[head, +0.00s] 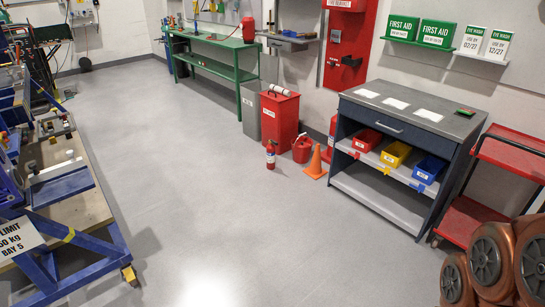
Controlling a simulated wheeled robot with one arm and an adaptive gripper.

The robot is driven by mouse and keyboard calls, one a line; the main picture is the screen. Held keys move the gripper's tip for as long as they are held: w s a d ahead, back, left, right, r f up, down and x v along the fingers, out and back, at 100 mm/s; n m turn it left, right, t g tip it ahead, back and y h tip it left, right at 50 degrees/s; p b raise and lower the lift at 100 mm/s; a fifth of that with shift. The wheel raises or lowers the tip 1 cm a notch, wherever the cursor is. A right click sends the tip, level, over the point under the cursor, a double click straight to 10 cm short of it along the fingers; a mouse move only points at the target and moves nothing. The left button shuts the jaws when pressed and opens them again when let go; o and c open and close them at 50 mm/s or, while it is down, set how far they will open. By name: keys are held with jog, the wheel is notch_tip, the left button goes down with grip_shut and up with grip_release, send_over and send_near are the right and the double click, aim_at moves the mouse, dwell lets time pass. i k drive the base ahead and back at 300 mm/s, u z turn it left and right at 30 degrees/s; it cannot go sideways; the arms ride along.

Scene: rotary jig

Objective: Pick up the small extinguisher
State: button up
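A small red extinguisher (271,157) stands upright on the grey floor near the middle of the head view. It has a dark top and a pale label. It stands in front of a red bin (281,120), apart from the things around it. My gripper is not in this view.
A red can (301,150) and an orange cone (315,163) stand right of the extinguisher. A dark cabinet (405,125) with coloured bins is further right. A green bench (215,55) is behind. A blue-framed cart (75,225) fills the left. The floor in front is clear.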

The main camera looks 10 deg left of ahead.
aim_at(270, 148)
jog(key=z, duration=0.2)
jog(key=i, duration=2.5)
jog(key=u, duration=0.25)
jog(key=i, duration=1.55)
jog(key=u, duration=1.5)
jog(key=i, duration=0.9)
jog(key=u, duration=1.15)
jog(key=i, duration=0.35)
jog(key=u, duration=0.2)
